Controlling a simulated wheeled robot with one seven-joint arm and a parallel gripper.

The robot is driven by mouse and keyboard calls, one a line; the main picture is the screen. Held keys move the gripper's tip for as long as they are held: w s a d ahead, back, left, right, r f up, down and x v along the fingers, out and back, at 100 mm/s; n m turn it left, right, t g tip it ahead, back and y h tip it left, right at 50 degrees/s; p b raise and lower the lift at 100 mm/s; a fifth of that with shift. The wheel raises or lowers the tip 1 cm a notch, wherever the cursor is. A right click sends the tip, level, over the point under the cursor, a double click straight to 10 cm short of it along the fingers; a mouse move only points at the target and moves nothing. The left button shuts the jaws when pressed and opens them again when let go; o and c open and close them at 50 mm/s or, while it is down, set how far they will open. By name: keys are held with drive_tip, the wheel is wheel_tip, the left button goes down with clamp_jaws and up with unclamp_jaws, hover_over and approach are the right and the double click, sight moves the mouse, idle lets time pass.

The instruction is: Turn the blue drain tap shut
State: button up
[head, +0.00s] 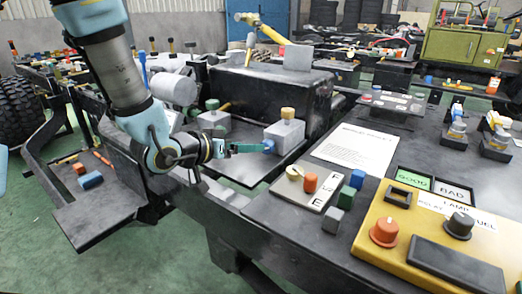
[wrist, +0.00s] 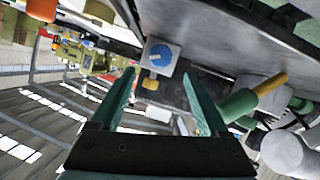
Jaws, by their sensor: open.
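The blue drain tap (head: 268,146) is a round blue knob on the side of a grey block (head: 286,138) with a yellow cap (head: 288,113) on top. In the wrist view the tap (wrist: 160,54) faces the camera, with a paler mark across its face. My gripper (head: 257,147) points at the tap from the left, its teal fingers level with it. In the wrist view my gripper (wrist: 158,74) is open and empty. The tap lies between the lines of the two fingers, just beyond the tips. I cannot tell whether either finger touches it.
A second grey block (head: 214,122) with a green part and a yellow lever stands left of the tap's block. A black box (head: 262,95) rises behind. A fuse plate (head: 297,184), white sheet (head: 355,148) and yellow lamp panel (head: 425,237) lie to the right.

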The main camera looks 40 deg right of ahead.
sight(269, 145)
drive_tip(key=x, duration=0.8)
clamp_jaws()
idle(0.5)
